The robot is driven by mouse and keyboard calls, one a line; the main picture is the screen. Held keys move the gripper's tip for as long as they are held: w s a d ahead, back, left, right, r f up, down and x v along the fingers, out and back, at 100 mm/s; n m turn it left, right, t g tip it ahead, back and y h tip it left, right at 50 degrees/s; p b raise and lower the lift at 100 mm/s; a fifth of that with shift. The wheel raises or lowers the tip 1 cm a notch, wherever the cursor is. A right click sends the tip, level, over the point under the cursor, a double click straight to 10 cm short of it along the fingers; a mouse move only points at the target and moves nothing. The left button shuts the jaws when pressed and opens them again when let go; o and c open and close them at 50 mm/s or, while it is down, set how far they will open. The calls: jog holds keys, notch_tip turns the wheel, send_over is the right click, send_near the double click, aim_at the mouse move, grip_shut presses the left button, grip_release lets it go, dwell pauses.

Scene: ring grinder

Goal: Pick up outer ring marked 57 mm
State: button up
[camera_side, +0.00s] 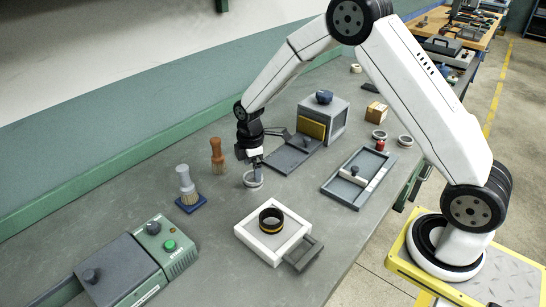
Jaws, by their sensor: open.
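A grey metal ring (253,180) lies on the bench in the middle of the side view. My gripper (256,168) points down directly at this ring, with its fingertips at or just above it. The jaws are open, but the fingers are small and the gap between them is hard to see. Two more grey rings lie at the right, one at the back (379,135) and one nearer the bench edge (405,141). No 57 mm mark is readable on any ring.
A white square tray (248,235) holds a black and yellow ring (271,219). Two brushes (186,184) (217,156) stand left of my gripper. A grey box fixture (338,118) stands behind, a grey tray (338,188) right, a green START machine (165,243) front left.

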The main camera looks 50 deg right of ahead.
jog(key=shift+f, duration=2)
jog(key=c, duration=1.2)
jog(key=shift+r, duration=0.2)
